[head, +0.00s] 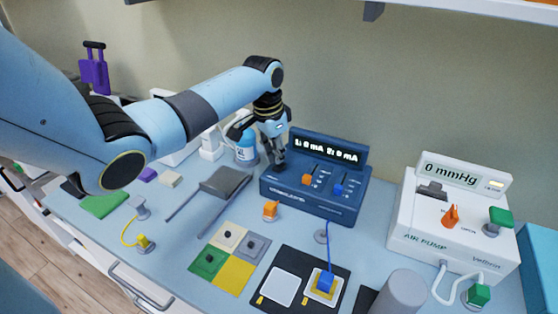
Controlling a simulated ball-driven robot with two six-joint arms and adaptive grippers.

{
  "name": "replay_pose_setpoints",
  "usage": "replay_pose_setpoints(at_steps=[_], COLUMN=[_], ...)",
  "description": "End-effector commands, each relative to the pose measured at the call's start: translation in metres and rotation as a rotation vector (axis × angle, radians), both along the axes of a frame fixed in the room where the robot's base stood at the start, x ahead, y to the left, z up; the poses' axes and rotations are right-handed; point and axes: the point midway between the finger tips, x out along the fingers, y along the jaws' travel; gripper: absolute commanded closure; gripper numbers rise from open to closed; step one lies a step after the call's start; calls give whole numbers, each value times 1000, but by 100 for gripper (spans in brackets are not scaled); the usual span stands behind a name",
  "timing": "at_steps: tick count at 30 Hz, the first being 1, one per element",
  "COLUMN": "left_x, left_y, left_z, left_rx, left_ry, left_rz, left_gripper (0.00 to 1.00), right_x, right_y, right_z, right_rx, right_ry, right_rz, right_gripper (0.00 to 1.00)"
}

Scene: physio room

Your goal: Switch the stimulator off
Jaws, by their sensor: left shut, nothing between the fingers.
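The stimulator (314,203) is a dark blue box at the back middle of the table. Its raised display (325,149) is lit and reads "1: 0 mA 2: 0 mA". An orange control (307,180) and a blue control (338,188) stand on its sloped top. My left gripper (279,166) is shut and empty, pointing down at the left end of the stimulator's top. It hides that part of the panel, and I cannot tell whether its tips touch. My right gripper is not in view.
A white air pump (455,240) reading "0 mmHg" stands at right. In front lie a black mat (297,257) with two pads, coloured squares (208,261) and an orange plug (270,209). A blue-and-white bottle (246,149) stands behind my gripper. A blue cable (328,247) runs in front.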

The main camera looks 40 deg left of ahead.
Motion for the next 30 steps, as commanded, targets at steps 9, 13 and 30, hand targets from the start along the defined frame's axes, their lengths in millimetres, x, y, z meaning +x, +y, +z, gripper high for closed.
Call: replay_pose_setpoints(at_steps=[9, 13, 30], left_x=[0, 0, 0], left_y=[0, 0, 0], left_z=[-1, -3, -11], left_rx=[0, 0, 0], left_ry=[0, 0, 0], left_rz=[0, 0, 0], left_gripper=[100, 100, 100], right_x=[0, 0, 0], right_y=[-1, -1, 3], right_z=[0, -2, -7], right_rx=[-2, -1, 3], right_ry=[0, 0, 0], right_rz=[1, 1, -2], right_gripper=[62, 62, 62])
